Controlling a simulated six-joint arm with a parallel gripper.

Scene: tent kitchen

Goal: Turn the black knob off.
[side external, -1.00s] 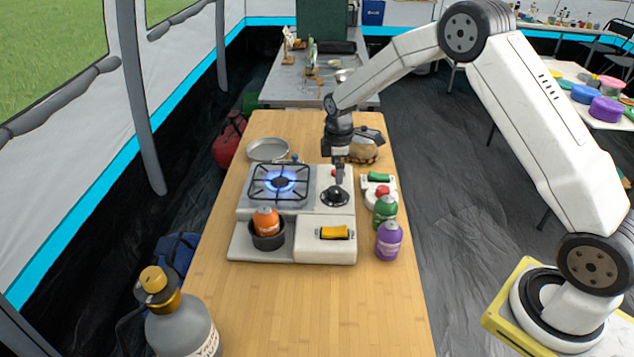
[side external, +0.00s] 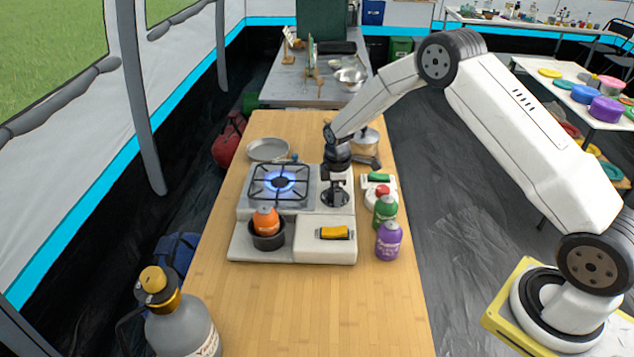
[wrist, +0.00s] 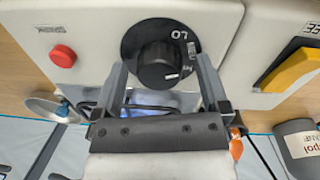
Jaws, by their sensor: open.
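The black knob (side external: 332,201) is on the right side of the white camping stove (side external: 250,242), with a blue flame (side external: 280,183) lit on the burner. In the wrist view the knob (wrist: 153,74) is round with a raised grip and white markings on its dial. My gripper (wrist: 160,66) is open, with one finger on each side of the knob's raised part and gaps between them. In the side view my gripper (side external: 335,190) is low over the knob and hides part of it.
Green (side external: 384,209) and purple (side external: 389,241) canisters stand close to the stove's right. A pot (side external: 366,142) is behind my wrist. A red button (wrist: 63,56) is beside the knob.

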